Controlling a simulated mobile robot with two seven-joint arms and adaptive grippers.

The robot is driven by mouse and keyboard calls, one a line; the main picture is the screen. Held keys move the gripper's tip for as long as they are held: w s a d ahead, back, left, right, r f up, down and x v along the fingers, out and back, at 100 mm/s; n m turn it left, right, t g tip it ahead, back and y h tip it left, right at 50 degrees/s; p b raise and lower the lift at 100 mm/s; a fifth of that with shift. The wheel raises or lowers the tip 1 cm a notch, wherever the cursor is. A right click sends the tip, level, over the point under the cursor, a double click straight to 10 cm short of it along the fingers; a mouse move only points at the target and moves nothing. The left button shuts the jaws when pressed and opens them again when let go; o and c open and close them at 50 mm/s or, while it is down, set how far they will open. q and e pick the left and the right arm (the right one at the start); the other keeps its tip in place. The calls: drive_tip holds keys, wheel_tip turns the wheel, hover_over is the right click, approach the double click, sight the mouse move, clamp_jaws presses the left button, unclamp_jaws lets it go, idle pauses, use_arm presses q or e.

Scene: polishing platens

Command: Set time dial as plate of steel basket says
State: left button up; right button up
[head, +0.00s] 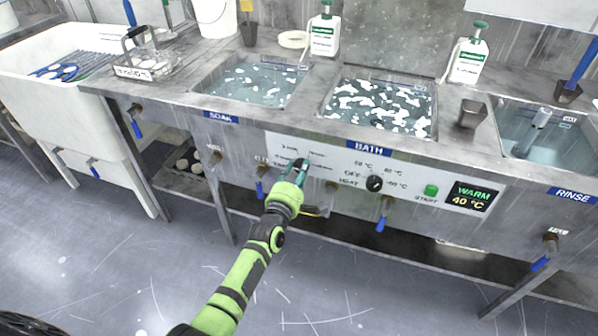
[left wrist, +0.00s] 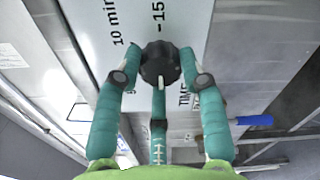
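The steel basket (head: 152,52) stands at the back left on the counter edge by the white sink. Its white plate (head: 133,73) faces me, but the lettering is too small to read surely. My left gripper (head: 296,172) reaches the left part of the white panel under the bath and covers the time dial in the head view. In the left wrist view the black time dial (left wrist: 160,63) sits between the teal fingers of my left gripper (left wrist: 160,58), which close against its sides. "10 min", "15" and part of "TIME" show around it. My right gripper is out of view.
A black heat knob (head: 375,183), a green start button (head: 431,190) and a display reading "WARM 40 °C" (head: 471,196) are right of my gripper. Blue-handled valves (head: 381,222) stick out below. Open tanks of liquid (head: 322,112) lie above the panel.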

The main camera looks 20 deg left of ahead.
use_arm(q)
drive_tip(key=shift+d+r+m, duration=0.1)
drive_tip(key=shift+d+m, duration=0.05)
drive_tip(key=shift+m, duration=0.15)
drive_tip(key=shift+s+a+f+m, duration=0.1)
drive_tip(key=shift+f+m, duration=0.05)
drive_tip(key=shift+m, duration=5.7)
drive_tip(key=shift+w+a+f+m, duration=0.1)
drive_tip(key=shift+m, duration=5.8)
drive_tip(key=shift+s+a+f+m, duration=0.1)
drive_tip(key=shift+f+m, duration=0.05)
drive_tip(key=shift+m, duration=5.7)
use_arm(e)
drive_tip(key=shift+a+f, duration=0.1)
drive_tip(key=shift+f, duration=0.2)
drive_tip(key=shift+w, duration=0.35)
use_arm(q)
drive_tip(key=o, duration=1.1)
drive_tip(key=shift+o, duration=0.2)
drive_tip(key=shift+r, duration=0.1)
